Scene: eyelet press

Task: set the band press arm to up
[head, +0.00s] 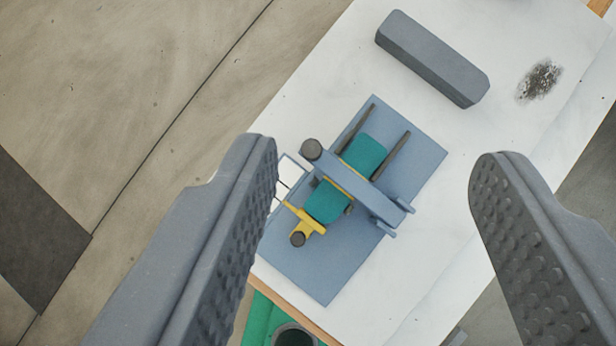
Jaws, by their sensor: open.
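The press stands on a blue base plate (318,278) on the white table top. A blue press arm (362,188) lies across its middle, with a dark round knob (311,149) at its upper-left end. Teal blocks (365,155) show on both sides of the arm. From above I cannot tell the arm's height. My gripper (374,160) is open and empty, its fingers on either side of the press in the picture; the left finger hides the plate's left edge.
A grey bar-shaped block (432,58) lies at the upper right of the table, near a dark smudge (540,81). A green item with a dark round top (293,335) shows at the bottom edge. Bare white table (400,285) lies right of the plate.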

